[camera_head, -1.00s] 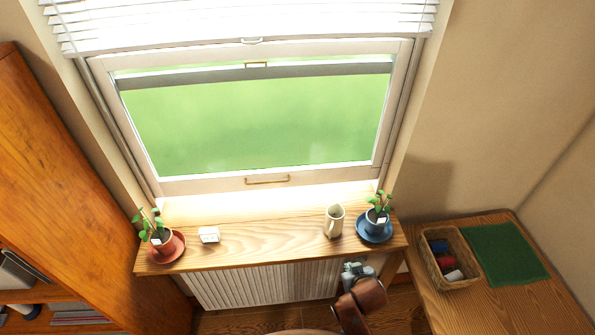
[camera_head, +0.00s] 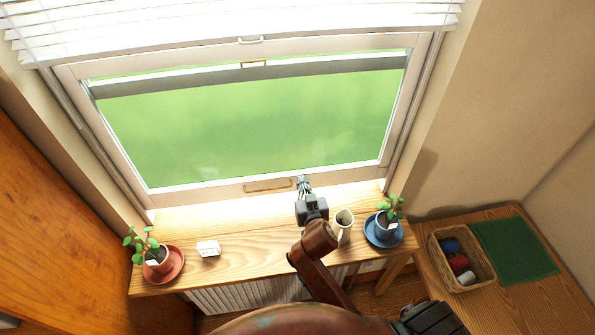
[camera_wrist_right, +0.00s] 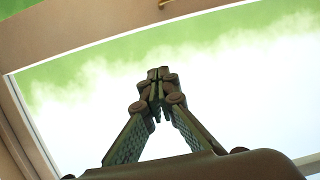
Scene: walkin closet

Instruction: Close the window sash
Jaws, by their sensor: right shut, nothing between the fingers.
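The window sash (camera_head: 215,193) is a pale frame around a pane with green behind it. Its bottom rail carries a brass-coloured handle (camera_head: 267,185) and lies just above the bright sill; I cannot tell whether a gap is left under it. My right gripper (camera_head: 303,182) is shut and empty, its tips in front of the bottom rail, just right of the handle. Contact with the rail cannot be made out. In the right wrist view the closed fingertips (camera_wrist_right: 155,75) point at the bright pane, with pale frame (camera_wrist_right: 90,30) beyond. My left gripper is out of view.
On the wooden sill shelf (camera_head: 240,240) stand a red-potted plant (camera_head: 158,262), a small white block (camera_head: 208,248), a cream jug (camera_head: 344,226) close to my right arm, and a blue-potted plant (camera_head: 385,228). A basket (camera_head: 480,275) is on the right table. Blinds (camera_head: 200,25) hang above.

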